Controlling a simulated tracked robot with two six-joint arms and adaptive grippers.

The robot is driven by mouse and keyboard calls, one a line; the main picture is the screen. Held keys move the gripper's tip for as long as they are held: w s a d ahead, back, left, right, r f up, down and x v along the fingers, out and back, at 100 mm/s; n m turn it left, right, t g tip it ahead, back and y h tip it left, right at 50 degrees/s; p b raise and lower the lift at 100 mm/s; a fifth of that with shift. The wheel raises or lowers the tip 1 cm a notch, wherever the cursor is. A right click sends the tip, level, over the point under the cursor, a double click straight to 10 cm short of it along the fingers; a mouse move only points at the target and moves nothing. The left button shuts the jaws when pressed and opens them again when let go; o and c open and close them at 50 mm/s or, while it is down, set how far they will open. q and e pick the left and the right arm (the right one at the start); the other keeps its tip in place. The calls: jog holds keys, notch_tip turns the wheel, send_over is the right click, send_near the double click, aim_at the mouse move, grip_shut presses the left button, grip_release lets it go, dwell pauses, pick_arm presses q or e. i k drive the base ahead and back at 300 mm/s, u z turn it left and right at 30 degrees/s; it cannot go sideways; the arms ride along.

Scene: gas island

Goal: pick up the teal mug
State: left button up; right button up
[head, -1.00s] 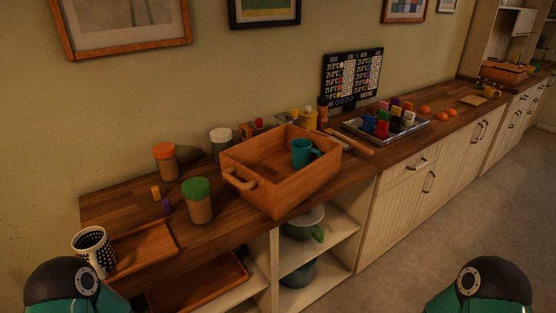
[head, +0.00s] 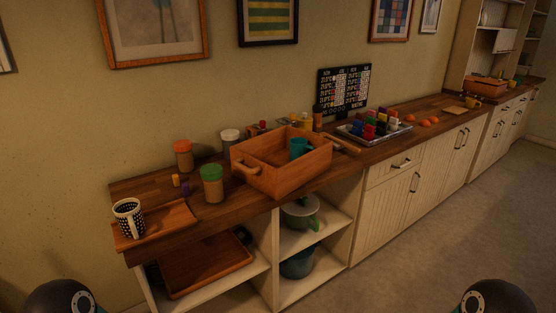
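The teal mug (head: 300,148) stands inside a wooden crate (head: 281,177) on the counter, near the crate's right side. Its lower part is hidden by the crate's front wall. The crate has a handle on its left end. Only rounded dark parts of my two arms show at the bottom left and bottom right corners, well short of the counter. Neither gripper is in view.
On the wooden counter, a green-lidded jar (head: 212,184), an orange-lidded jar (head: 184,156) and a white-lidded jar (head: 230,142) stand left of the crate. A dotted mug (head: 129,217) is on a wooden tray (head: 172,222). A metal tray (head: 374,133) of colourful items lies right. Open shelves are below.

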aim_at(298, 147)
jog(key=z, duration=0.2)
jog(key=i, duration=0.75)
jog(key=u, duration=0.25)
jog(key=k, duration=0.9)
jog(key=z, duration=0.3)
jog(key=i, duration=0.95)
jog(key=u, duration=0.95)
